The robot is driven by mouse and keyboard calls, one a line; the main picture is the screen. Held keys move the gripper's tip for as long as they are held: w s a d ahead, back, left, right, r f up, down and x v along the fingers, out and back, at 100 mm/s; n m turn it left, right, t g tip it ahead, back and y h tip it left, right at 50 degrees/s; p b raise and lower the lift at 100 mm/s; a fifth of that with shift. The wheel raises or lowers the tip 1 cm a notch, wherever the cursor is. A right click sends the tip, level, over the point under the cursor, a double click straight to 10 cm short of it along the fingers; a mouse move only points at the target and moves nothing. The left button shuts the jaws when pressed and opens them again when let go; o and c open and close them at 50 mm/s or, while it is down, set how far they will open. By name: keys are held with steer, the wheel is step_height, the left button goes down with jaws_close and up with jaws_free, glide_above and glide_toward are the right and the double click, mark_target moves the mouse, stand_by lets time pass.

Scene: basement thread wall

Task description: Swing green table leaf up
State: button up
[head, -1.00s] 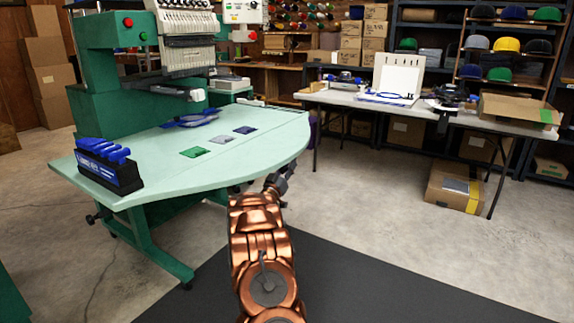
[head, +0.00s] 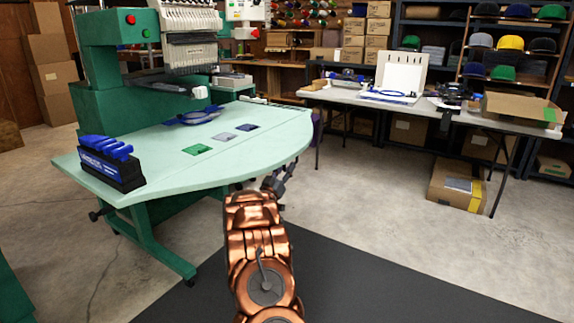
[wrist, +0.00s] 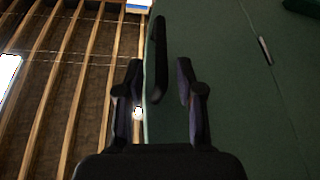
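My gripper (head: 277,180) is just below and beside the rounded edge at the front right. In the wrist view, a dark green panel surface (wrist: 225,60) fills the right side, apparently the table from below. My gripper (wrist: 161,85) is open, with one finger on each side of the panel edge. A black bar (wrist: 160,60) lies along that edge between and beyond the fingers. Contact cannot be told.
A blue-handled tool rack (head: 112,165) and coloured patches (head: 222,137) lie on the table, beside the green embroidery machine (head: 120,90). A white work table (head: 420,107) stands behind to the right. Floor in front is clear, with a dark mat (head: 370,280).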

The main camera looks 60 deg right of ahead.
steer(key=v, duration=0.9)
steer(key=shift+a, duration=0.1)
stand_by(0.3)
